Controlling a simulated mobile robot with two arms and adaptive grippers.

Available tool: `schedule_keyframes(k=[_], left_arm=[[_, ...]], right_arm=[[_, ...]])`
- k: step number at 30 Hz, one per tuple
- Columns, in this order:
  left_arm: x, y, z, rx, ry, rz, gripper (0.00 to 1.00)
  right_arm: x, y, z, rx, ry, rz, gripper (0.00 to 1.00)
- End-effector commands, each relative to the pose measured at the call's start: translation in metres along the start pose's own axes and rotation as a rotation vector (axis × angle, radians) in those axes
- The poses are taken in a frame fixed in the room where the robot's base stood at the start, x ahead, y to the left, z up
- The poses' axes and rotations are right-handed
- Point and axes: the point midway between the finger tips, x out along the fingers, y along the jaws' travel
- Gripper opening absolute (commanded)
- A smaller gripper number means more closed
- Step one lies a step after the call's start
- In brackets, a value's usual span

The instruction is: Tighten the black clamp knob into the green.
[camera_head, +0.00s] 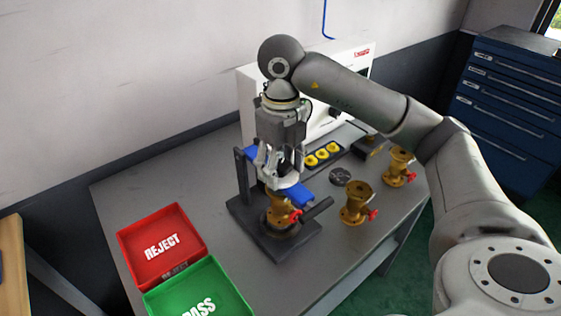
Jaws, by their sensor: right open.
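My right gripper (277,162) points down over the black test stand (240,208), with its fingers apart and nothing visible between them. It is just above a blue crossbar (297,194) on the stand. A brass valve with a red handle (279,211) stands upright on the stand's base under the bar. A dark bar (317,209) sticks out to the right beside the valve. I cannot make out the black clamp knob or a green mark; the gripper and arm cover the top of the stand. My left gripper is not in view.
A red REJECT tray (134,237) and a green PASS tray (153,299) lie at the front left. Brass valves (356,203) (398,168), yellow parts (322,155) and a dark disc (340,177) lie to the right. A white cabinet (247,88) stands behind.

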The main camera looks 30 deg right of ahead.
Motion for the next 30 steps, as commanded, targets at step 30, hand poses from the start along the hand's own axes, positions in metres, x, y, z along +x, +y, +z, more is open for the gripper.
schedule_keyframes(k=[30], left_arm=[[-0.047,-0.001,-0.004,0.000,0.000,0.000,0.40]], right_arm=[[-0.057,0.000,0.000,0.000,-0.002,0.000,0.55]])
